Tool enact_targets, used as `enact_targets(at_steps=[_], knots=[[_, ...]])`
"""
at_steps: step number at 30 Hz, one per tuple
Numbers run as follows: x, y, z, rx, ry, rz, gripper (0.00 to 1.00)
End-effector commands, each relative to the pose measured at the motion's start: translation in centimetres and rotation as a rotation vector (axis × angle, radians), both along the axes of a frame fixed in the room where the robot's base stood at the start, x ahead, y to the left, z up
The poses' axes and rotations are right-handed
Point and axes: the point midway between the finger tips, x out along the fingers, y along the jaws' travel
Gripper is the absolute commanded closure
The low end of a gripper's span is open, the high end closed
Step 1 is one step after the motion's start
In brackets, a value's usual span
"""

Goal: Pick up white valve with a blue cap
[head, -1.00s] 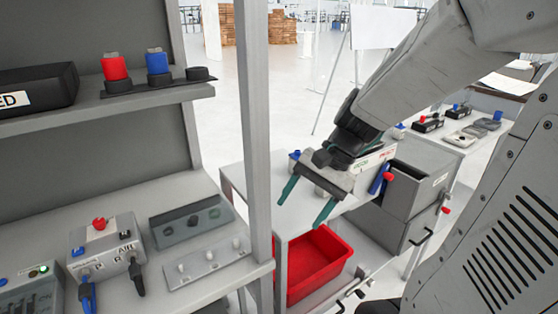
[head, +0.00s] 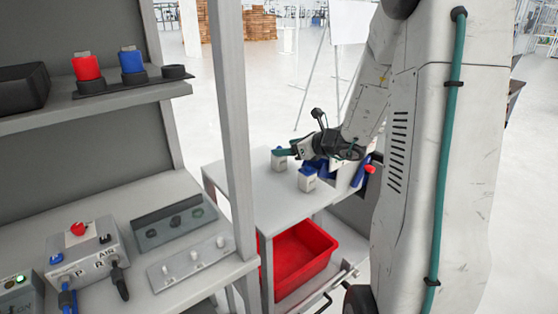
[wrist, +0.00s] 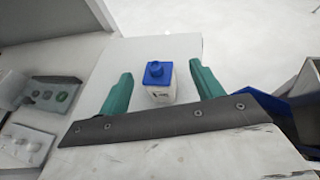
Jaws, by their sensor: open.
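In the wrist view a white valve with a blue cap (wrist: 158,82) stands upright on a light grey tabletop (wrist: 112,75). It shows between the two teal fingers of my open gripper (wrist: 160,88), a little beyond their tips. My gripper (head: 292,153) is low over the tabletop, pointing left. No contact is visible.
A grey shelf post (head: 232,120) stands left of the table. A red bin (head: 298,258) sits below the tabletop. A workbench with a valve panel (head: 88,250) is at the left. Blue objects and a red knob (head: 370,169) are right of my gripper. The table's left part is clear.

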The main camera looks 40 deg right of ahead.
Motion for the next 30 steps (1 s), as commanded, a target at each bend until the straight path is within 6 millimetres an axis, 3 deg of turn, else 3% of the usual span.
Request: enact_targets(at_steps=[7, 15, 16, 21, 30], knots=[[3.0, 1.3, -1.3, -0.001, 0.001, 0.004, 0.34], [3.3, 1.3, -1.3, -0.003, -0.001, 0.002, 0.34], [3.3, 1.3, -1.3, -0.003, -0.001, 0.002, 0.37], [3.3, 1.3, -1.4, -0.003, 0.000, 0.002, 0.84], [3.3, 1.3, -1.4, -0.003, 0.000, 0.003, 0.85]])
